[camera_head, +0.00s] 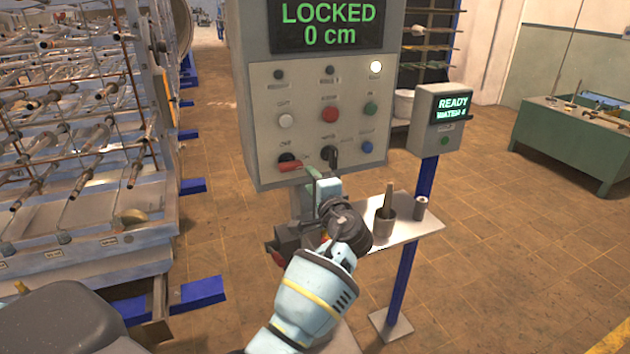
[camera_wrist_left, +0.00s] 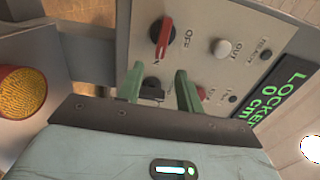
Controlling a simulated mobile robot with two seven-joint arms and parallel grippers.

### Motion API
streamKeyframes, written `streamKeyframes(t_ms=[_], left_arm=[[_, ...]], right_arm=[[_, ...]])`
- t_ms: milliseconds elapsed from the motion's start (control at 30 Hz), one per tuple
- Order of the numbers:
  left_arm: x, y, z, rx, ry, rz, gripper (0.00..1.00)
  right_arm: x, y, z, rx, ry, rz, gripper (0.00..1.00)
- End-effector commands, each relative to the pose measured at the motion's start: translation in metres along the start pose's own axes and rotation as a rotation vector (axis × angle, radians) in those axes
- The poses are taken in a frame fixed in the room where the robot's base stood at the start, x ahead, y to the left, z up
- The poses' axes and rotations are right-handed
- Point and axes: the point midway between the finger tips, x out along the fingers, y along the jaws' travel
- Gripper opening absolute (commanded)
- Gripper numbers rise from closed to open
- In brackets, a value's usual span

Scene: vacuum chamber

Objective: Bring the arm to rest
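The grey control panel (camera_head: 315,90) stands in the middle of the head view, its display reading LOCKED 0 cm. My left gripper (camera_head: 315,174) is just in front of the panel's lower edge. In the left wrist view its two green fingers (camera_wrist_left: 160,85) are apart, with nothing gripped between them. A black knob (camera_wrist_left: 152,87) on the panel shows behind the gap; I cannot tell if the fingers touch it. A red-handled switch (camera_wrist_left: 162,38) beside it also shows in the head view (camera_head: 289,164). My right gripper is not in view.
A small shelf (camera_head: 424,226) with a dark cup (camera_head: 384,226) and a small cylinder (camera_head: 420,208) stands right of my wrist. A READY box (camera_head: 440,120) on a blue post is behind it. A rack of rods (camera_head: 80,140) fills the left.

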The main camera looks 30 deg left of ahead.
Motion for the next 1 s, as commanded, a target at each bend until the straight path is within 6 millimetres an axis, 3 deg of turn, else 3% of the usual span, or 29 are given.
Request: streamKeyframes(t_ms=[233, 367, 533, 700, 900, 1000], left_arm=[[0.000, 0.002, 0.000, -0.001, 0.003, 0.003, 0.36], [-0.005, 0.032, 0.003, -0.016, 0.043, 0.048, 0.36], [-0.032, 0.124, 0.018, -0.091, 0.170, 0.207, 0.36], [-0.081, 0.217, 0.046, -0.222, 0.292, 0.414, 0.36], [-0.155, 0.299, 0.091, -0.413, 0.375, 0.667, 0.36], [-0.196, 0.328, 0.118, -0.520, 0.390, 0.793, 0.36]], right_arm=[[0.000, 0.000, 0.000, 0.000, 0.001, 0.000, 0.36], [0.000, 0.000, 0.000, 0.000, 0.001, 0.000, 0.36], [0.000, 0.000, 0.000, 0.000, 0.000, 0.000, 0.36], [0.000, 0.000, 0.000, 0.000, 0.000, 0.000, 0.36], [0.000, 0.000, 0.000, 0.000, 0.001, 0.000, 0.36], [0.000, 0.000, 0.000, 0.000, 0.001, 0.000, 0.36]])
